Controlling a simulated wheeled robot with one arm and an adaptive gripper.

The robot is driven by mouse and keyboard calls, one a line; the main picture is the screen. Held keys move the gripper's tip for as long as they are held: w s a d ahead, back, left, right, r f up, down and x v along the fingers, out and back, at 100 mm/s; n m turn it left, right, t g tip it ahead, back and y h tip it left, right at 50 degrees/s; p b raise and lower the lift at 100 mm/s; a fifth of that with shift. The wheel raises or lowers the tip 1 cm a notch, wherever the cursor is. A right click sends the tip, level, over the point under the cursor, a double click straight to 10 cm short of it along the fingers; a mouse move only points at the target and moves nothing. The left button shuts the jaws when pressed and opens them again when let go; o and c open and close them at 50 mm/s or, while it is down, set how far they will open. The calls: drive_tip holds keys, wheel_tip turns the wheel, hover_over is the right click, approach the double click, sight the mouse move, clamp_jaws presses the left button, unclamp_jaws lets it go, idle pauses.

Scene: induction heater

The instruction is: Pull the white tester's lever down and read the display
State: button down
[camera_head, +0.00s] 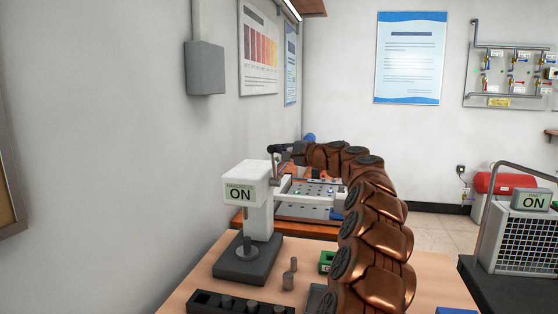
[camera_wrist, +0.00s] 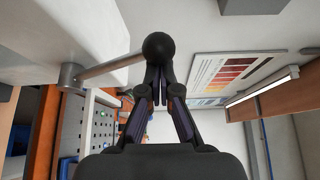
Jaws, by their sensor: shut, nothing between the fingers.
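The white tester (camera_head: 252,188) stands on a dark base on the wooden table in the head view. Its front display (camera_head: 240,193) reads "ON" under a smaller line of text. In the wrist view its lever (camera_wrist: 110,68) is a metal rod running from a pivot on the white housing to a black ball knob (camera_wrist: 158,46). My gripper (camera_wrist: 160,82) is shut and empty, with its fingertips right at the knob; I cannot tell whether they touch it. In the head view my gripper (camera_head: 292,152) is small and dark behind the tester's head, at the lever side.
Small grey cylinders (camera_head: 288,281) and a dark block with holes (camera_head: 238,304) are on the table (camera_head: 190,284) in front of the tester. A grille unit with its own "ON" display (camera_head: 530,199) stands at the right. The wall is close on the left.

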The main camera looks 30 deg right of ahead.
drive_tip(key=shift+s+a+f+n+t+y+b, duration=0.5)
drive_tip(key=shift+s+a+f+n+b, duration=1)
drive_tip(key=shift+b, duration=3.2)
drive_tip(key=shift+s+a+f+n+t+y+b, duration=0.75)
drive_tip(key=shift+f+b, duration=1.3)
drive_tip(key=shift+b, duration=2.7)
drive_tip(key=shift+s+a+f+n+t+y+b, duration=0.2)
drive_tip(key=shift+s+a+f+n+b, duration=0.95)
drive_tip(key=shift+b, duration=3.55)
drive_tip(key=shift+w+a+f+n, duration=0.1)
drive_tip(key=shift+w+f+n, duration=0.3)
drive_tip(key=shift+f+n, duration=0.25)
drive_tip(key=shift+r, duration=0.15)
drive_tip(key=s+d+f+p, duration=0.1)
drive_tip(key=s+d+p, duration=0.3)
drive_tip(key=s+d, duration=0.2)
drive_tip(key=shift+s, duration=0.75)
drive_tip(key=shift+f+t, duration=0.1)
drive_tip(key=shift+t, duration=0.15)
